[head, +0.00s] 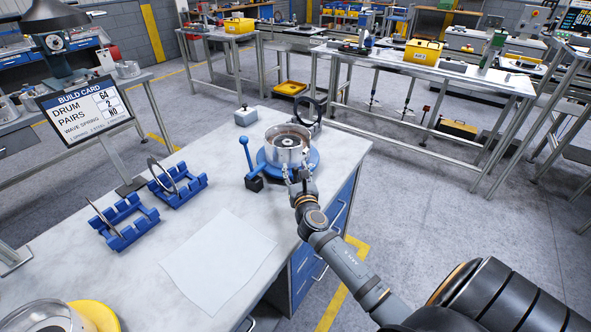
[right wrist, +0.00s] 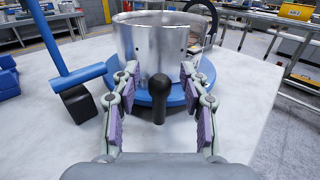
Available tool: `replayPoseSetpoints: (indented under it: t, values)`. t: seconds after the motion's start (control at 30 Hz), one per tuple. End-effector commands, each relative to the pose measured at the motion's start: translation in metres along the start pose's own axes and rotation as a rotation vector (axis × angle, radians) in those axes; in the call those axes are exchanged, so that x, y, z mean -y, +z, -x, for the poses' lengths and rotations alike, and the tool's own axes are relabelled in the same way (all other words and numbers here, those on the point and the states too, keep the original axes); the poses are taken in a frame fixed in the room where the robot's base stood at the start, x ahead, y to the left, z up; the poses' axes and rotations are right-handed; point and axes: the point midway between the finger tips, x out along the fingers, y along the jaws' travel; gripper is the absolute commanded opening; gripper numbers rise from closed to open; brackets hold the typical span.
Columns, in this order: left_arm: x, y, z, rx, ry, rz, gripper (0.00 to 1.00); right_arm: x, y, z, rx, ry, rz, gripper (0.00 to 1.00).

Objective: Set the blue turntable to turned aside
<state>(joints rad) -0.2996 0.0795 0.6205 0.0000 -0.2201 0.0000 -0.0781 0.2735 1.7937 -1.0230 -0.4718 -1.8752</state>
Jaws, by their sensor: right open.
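The blue turntable (head: 264,166) sits on the near right part of the workbench; it also shows in the right wrist view (right wrist: 178,100). A silver metal drum (head: 287,150) stands upright on it, with ring-shaped parts inside. A black rounded peg (right wrist: 158,97) stands at the turntable's near edge. My right gripper (head: 298,176) is at that near edge. In the right wrist view its open fingers (right wrist: 158,82) stand on both sides of the peg, with gaps visible. My left gripper is not in view.
A blue lever (head: 246,153) on a black block stands left of the turntable. Blue racks (head: 178,187) and a white sheet (head: 218,262) lie left. The bench's right edge is close.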

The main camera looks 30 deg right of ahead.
Motion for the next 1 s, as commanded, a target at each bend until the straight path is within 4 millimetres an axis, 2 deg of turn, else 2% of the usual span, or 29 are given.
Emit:
replayPoseSetpoints:
  t: [0.23, 0.57, 1.0]
  values:
    - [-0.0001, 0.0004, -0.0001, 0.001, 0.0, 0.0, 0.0, 0.0, -0.0002, -0.001, 0.0, 0.0, 0.0, 0.44]
    - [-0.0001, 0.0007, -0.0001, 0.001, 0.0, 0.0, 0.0, -0.0001, -0.0002, -0.0007, 0.0, 0.0, 0.0, 0.0]
    - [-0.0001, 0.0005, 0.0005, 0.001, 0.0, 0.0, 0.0, -0.0005, -0.0003, -0.0029, 0.0, 0.006, 0.0, 0.0]
